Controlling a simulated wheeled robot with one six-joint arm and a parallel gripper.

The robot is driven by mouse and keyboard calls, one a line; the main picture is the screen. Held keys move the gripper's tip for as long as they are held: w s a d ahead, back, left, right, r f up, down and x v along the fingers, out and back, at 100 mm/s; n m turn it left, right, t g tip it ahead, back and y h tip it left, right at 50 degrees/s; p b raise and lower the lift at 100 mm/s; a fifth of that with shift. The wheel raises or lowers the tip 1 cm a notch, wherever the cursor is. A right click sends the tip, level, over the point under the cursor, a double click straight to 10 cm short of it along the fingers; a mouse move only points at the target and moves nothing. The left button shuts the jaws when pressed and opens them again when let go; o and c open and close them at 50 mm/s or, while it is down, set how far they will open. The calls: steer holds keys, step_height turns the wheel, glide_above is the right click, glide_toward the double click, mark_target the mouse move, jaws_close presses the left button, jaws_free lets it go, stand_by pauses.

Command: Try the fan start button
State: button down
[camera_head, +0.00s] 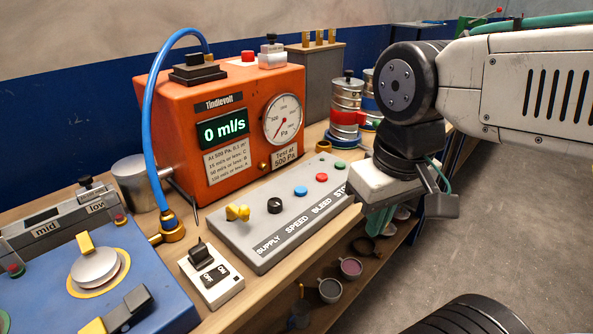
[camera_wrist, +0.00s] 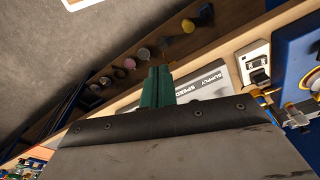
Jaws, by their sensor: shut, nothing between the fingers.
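The control panel (camera_head: 275,215) is a grey sloped box with a yellow handle (camera_head: 238,212), a black knob (camera_head: 274,205), a blue button (camera_head: 301,191), a red button (camera_head: 321,178) and a green button (camera_head: 340,165). Its front labels read SUPPLY, SPEED, BLEED and the start of STO; my arm hides the rest, so no start label shows. My gripper (camera_head: 376,222) points down off the panel's right end, in front of the bench edge. Its green fingers (camera_wrist: 157,75) are shut and empty. In the wrist view, part of the panel (camera_wrist: 205,86) shows beyond them; the buttons are hidden.
An orange tester (camera_head: 170,110) reading 0 ml/s stands behind the panel, with a blue hose (camera_head: 152,100) arching left. A switch box (camera_head: 210,275) and a blue unit (camera_head: 160,310) stand left. Open floor lies right.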

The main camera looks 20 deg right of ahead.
steer(key=shift+a, duration=0.4)
steer(key=m+t+h, duration=0.2)
steer(key=t+h, duration=0.2)
steer(key=h, duration=0.4)
glide_above(339, 165)
step_height(339, 165, down, 2)
steer(key=shift+f, duration=0.1)
steer(key=shift+f, duration=4.35)
steer(key=shift+s, duration=0.1)
